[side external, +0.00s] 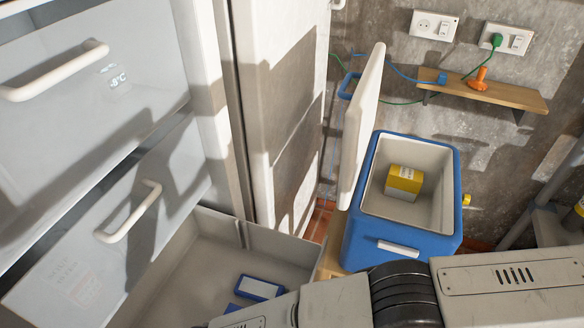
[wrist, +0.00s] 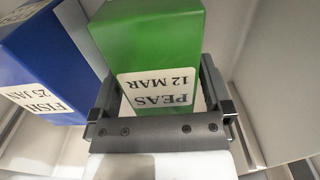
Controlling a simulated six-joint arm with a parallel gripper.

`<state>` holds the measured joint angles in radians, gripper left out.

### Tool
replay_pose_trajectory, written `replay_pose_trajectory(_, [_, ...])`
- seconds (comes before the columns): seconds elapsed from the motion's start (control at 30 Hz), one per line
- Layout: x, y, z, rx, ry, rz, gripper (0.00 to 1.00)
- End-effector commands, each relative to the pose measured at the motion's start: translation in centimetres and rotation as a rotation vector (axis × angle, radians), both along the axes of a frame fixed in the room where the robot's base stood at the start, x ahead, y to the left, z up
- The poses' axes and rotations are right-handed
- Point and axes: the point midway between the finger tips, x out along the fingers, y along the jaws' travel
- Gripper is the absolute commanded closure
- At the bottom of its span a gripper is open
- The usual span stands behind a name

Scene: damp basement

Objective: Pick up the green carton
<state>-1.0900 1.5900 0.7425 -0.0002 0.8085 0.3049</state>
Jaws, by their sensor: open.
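The green carton (wrist: 150,38) has a white label reading PEAS 12 MAR and fills the upper middle of the wrist view. My gripper (wrist: 158,86) is open, with one finger on each side of the carton's near end. I cannot tell whether either finger touches it. In the side external view my arm crosses the bottom right, and neither my gripper's fingers nor the green carton can be seen.
A blue carton (wrist: 45,62) labelled FISH 25 JAN stands close left of the green one. The freezer drawer (side external: 190,262) is pulled open, its pale walls close around. A blue cool box (side external: 372,238), lid open, holds a yellow carton (side external: 403,183).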

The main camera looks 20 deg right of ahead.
Motion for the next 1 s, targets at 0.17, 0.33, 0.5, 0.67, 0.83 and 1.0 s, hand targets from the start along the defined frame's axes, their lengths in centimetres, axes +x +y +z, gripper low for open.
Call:
replay_pose_trajectory(0.17, [0.0,-0.01,-0.13,0.0,0.0,0.0,0.0])
replay_pose_trajectory(0.33, [0.0,-0.01,-0.11,0.0,0.0,0.0,0.0])
replay_pose_trajectory(0.5, [0.0,-0.01,-0.1,0.0,0.0,0.0,0.0])
replay_pose_trajectory(0.67, [0.0,-0.01,-0.1,0.0,0.0,0.0,0.41])
replay_pose_trajectory(0.83, [0.01,-0.02,-0.1,0.0,0.0,0.0,0.95])
replay_pose_trajectory(1.0, [0.04,0.06,-0.01,0.001,-0.001,0.0,1.0])
